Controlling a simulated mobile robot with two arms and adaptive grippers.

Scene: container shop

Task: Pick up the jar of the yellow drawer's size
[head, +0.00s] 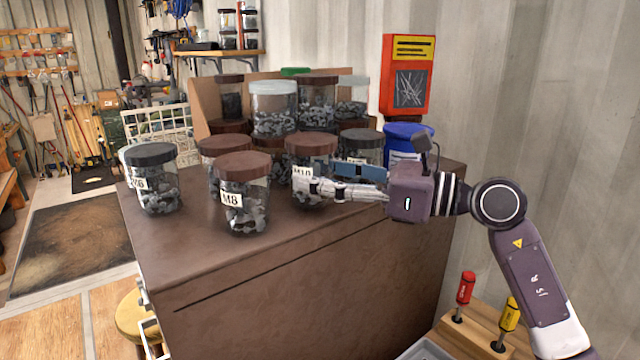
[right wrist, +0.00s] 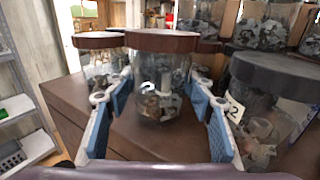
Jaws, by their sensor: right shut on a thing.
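My right gripper (head: 345,182) reaches in from the right and is shut around a clear jar with a brown lid (head: 312,144), its label reading M10 and partly covered by a finger. The held jar also shows between the blue finger pads in the right wrist view (right wrist: 160,95), with dark metal pieces inside. A brown-lidded jar labelled M8 (head: 243,200) stands to its left, nearer the front edge. A dark-lidded jar (head: 362,148) stands just behind the gripper; its label ends in 2 in the right wrist view (right wrist: 262,115). No yellow drawer is visible. My left gripper is not in view.
The jars stand on a brown cabinet top (head: 290,225). A dark-lidded jar (head: 152,180) stands at the left edge, and several jars are stacked behind. A blue-lidded container (head: 408,135) and a red box (head: 407,70) are behind the gripper. The front top is clear.

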